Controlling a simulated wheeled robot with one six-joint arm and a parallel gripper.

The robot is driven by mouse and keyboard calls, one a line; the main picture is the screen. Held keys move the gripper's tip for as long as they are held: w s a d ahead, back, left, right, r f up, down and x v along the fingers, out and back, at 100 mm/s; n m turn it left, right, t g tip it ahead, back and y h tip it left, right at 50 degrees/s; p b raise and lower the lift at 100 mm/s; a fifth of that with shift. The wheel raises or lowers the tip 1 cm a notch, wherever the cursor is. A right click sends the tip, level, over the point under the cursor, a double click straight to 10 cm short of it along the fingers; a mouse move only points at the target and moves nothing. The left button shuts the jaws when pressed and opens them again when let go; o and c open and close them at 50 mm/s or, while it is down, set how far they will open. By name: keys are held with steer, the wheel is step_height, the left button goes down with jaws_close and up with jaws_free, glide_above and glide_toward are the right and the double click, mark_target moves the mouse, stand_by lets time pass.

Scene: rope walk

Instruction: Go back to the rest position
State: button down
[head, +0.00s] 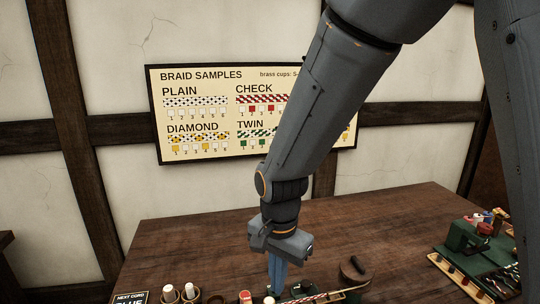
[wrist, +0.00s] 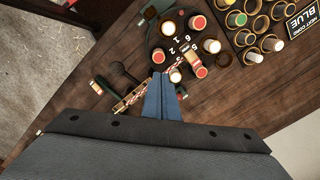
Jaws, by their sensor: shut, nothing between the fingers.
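My gripper (head: 277,277) points down over the front part of the wooden table (head: 200,235) in the head view, under my bent grey arm. In the wrist view my gripper (wrist: 165,97) shows its two blue fingers pressed together, with nothing between them. The fingertips appear near a small numbered stand (wrist: 182,46) with several coloured bobbins. I cannot tell how high they are above it. A red and white braided cord (wrist: 130,100) lies just left of the fingers in the wrist view.
A holder of brass cups (wrist: 262,25) stands beside a dark "NEXT CORD BLUE" sign (wrist: 303,22). A green device (head: 478,245) and a wooden tray (head: 460,278) stand at the table's right. A braid samples board (head: 205,150) hangs behind. The table's back left is clear.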

steer(key=s+d+f+n+b, duration=0.1)
steer(key=d+f+n+b, duration=0.1)
steer(key=d, duration=0.7)
steer(key=s+d+f+n+t+b, duration=0.1)
steer(key=d+f+n+b, duration=0.1)
steer(key=d+n, duration=0.3)
steer(key=d, duration=0.4)
steer(key=shift+s+f+b, duration=0.3)
steer(key=shift+s+b, duration=0.05)
steer(key=shift+s, duration=0.05)
